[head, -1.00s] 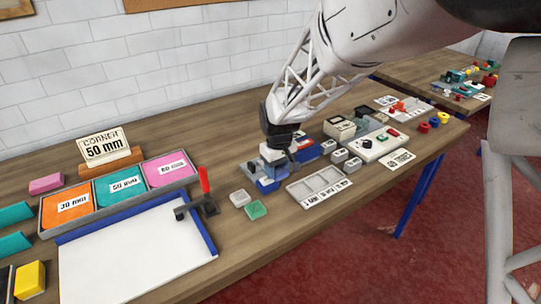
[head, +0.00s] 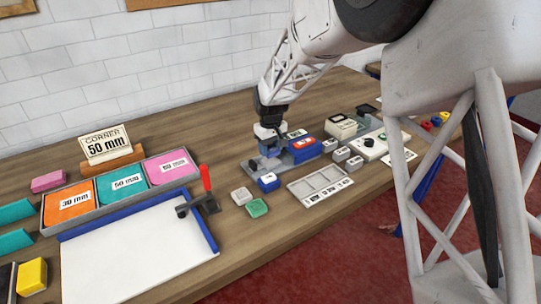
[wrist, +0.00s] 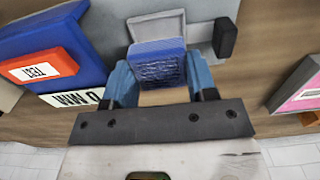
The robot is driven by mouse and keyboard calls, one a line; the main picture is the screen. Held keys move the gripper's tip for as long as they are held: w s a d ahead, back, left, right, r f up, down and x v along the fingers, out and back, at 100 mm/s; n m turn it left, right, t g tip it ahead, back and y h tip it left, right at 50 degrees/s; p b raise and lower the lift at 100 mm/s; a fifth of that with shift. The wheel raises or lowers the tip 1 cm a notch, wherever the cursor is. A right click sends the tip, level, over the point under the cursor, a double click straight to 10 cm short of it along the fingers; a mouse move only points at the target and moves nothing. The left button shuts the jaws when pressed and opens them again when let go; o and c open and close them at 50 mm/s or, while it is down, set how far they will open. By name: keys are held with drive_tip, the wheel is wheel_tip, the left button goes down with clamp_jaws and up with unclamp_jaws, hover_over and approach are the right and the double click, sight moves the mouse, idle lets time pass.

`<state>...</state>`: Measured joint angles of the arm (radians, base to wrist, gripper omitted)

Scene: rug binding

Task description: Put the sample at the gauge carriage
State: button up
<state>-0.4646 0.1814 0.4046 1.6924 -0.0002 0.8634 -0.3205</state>
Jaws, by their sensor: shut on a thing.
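My gripper (head: 269,146) is over the left end of the gauge, a grey base (head: 285,165) with a blue housing and red top (head: 307,145). In the wrist view its two blue-grey fingers (wrist: 161,85) are shut on a blue sample (wrist: 158,66) with a dark, textured face. A light grey block (wrist: 157,25), possibly the gauge carriage, lies right against the sample's far side. I cannot tell whether the sample rests on it. The blue housing (wrist: 35,35) with its red TEST pad (wrist: 40,67) is to the left in the wrist view. The fingers hide part of the sample in the head view.
A small blue block (head: 268,182) stands in front of the gauge. A white (head: 241,196) and a green block (head: 257,208) lie nearer. A compartment tray (head: 319,199) is at the right.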

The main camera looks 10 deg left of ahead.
sight(270, 148)
drive_tip(key=shift+w+f, duration=0.1)
idle(0.3)
drive_tip(key=shift+f, duration=1.65)
drive_tip(key=shift+f, duration=0.15)
drive_tip(key=o, duration=0.9)
wheel_tip(270, 148, up, 12)
drive_tip(key=shift+r, duration=0.15)
